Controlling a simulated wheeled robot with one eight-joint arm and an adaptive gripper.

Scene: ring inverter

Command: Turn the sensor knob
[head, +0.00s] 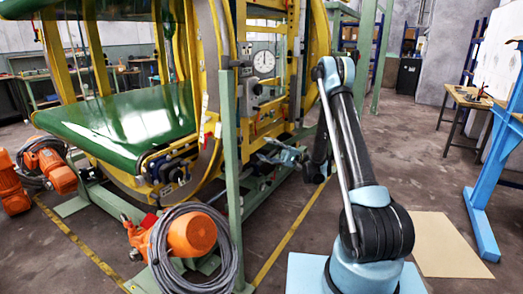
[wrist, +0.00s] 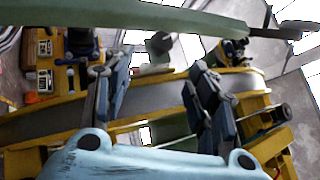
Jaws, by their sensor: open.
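I cannot tell for sure which part is the sensor knob. A black part with yellow on it (wrist: 234,52) shows beyond the right finger in the wrist view. A dark, rounded part (wrist: 158,43) sits near the top middle of that view. My gripper (head: 276,153) is in front of the machine's lower frame in the head view, small and partly lost against it. In the wrist view my gripper (wrist: 155,98) has its two fingers wide apart, with nothing held between them. Behind the fingers runs a curved grey and yellow ring (wrist: 160,95).
A green post (head: 230,160) stands upright left of my gripper. A white round dial (head: 264,61) is on the machine. An orange motor (head: 192,234) and coiled grey cable (head: 222,275) lie at the front. A blue stand (head: 482,225) is at the right.

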